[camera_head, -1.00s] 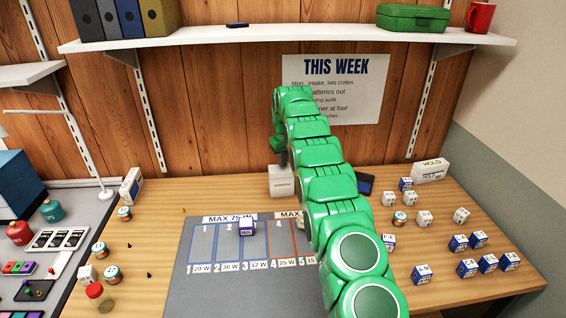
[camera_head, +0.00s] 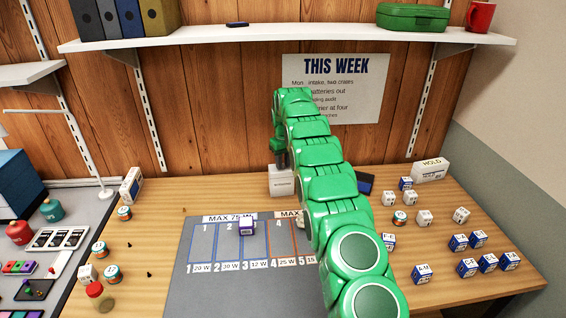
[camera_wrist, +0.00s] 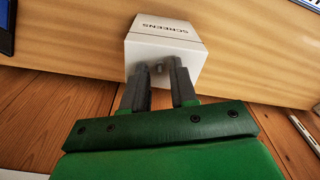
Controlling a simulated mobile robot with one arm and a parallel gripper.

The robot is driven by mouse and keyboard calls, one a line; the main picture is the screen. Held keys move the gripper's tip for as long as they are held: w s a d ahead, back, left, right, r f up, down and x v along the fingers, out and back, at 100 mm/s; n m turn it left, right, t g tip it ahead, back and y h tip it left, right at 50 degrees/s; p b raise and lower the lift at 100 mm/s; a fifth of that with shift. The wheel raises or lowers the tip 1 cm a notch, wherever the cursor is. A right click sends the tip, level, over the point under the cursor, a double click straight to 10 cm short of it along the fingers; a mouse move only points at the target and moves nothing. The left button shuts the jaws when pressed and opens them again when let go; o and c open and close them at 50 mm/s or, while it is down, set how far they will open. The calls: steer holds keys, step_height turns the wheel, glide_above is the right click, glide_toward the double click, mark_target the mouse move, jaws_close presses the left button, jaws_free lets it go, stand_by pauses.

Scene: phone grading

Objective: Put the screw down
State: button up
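My gripper (camera_wrist: 161,72) is at the white box (camera_wrist: 162,32), with its fingertips in front of the box and a gap between them. The box's printed label looks like "SCREENS" and reads upside down in the wrist view. A tiny pale grey spot shows between the fingertips; I cannot tell whether it is a screw. In the head view the white box (camera_head: 282,185) stands at the back of the table, and my gripper (camera_head: 281,161) points down just above it. No screw can be made out for certain.
A grey mat (camera_head: 215,285) with numbered fields lies in front of the box; a small purple-white block (camera_head: 246,227) stands on it. Several white and blue blocks stand to the right. A dark flat item (camera_head: 365,183) lies behind my arm. The wooden table (camera_head: 165,240) has free room at left.

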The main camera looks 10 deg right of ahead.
mark_target(283, 168)
step_height(283, 168, up, 7)
steer(key=shift+s+f, duration=0.15)
steer(key=shift+f, duration=0.05)
steer(key=s+d+r+m, duration=0.1)
steer(key=s+r, duration=0.5)
steer(key=s, duration=0.3)
steer(key=s+d+r+m+g, duration=0.1)
steer(key=s+d+r, duration=0.1)
steer(key=s+r, duration=0.5)
steer(key=s+d+r+m, duration=0.1)
steer(key=s+r, duration=0.3)
steer(key=s, duration=0.7)
steer(key=s+f, duration=0.2)
steer(key=s, duration=1.1)
steer(key=s+d+f+m+g, duration=0.1)
steer(key=s+f, duration=0.2)
steer(key=s, duration=1.1)
steer(key=s+f, duration=0.2)
steer(key=s, duration=1.2)
steer(key=shift+s+d+f+m+g, duration=0.15)
steer(key=shift+d+f+m+g, duration=0.1)
steer(key=shift+d+m+g, duration=0.05)
steer(key=shift+o, duration=0.8)
